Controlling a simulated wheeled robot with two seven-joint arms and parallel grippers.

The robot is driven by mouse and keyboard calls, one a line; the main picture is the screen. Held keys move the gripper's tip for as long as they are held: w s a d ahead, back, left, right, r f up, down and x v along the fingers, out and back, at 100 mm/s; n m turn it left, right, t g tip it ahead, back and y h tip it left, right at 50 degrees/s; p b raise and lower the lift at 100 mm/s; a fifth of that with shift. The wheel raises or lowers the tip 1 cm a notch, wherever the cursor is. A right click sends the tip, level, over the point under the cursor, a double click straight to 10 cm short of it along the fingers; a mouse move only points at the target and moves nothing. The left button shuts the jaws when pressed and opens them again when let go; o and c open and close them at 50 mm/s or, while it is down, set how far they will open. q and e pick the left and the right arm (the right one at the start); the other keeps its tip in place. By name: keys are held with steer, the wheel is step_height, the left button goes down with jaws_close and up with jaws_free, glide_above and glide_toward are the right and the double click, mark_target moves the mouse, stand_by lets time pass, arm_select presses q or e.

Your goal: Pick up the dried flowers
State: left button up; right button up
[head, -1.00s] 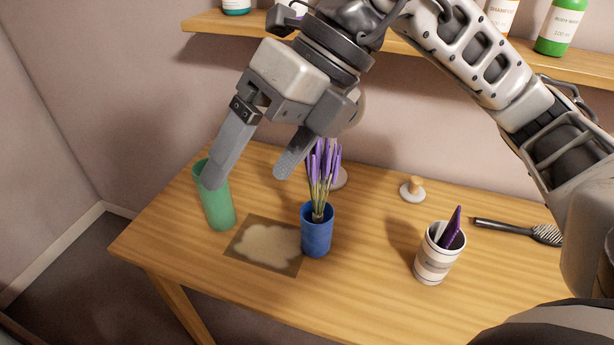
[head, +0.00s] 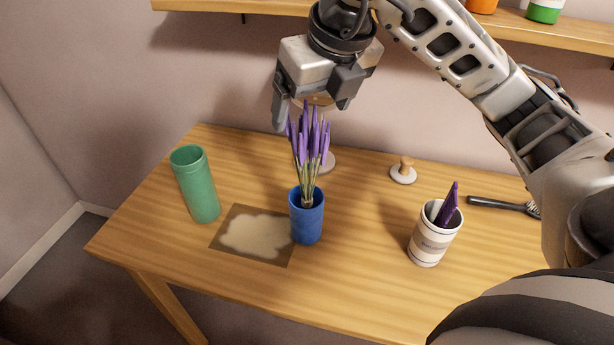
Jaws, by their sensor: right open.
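The dried flowers (head: 309,146), a bunch of purple lavender with pale stems, stand upright in a blue cup (head: 307,217) near the middle of the table. My right gripper (head: 310,112) is open and empty at the tops of the flowers, pointing down. One finger shows left of the blooms; the other is seen more end-on at the right. Whether either finger touches the flowers I cannot tell. My left gripper is not in view.
A green tumbler (head: 196,185) stands at the left of the wooden table (head: 340,278). A patterned mat (head: 252,236) lies beside the blue cup. A striped cup (head: 434,237) holding purple and white items, a wooden-knobbed object (head: 403,172) and a brush (head: 497,204) are at right. A shelf (head: 235,6) runs above.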

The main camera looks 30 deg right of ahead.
steer(key=x, duration=0.5)
steer(key=shift+f, duration=0.15)
steer(key=c, duration=1.4)
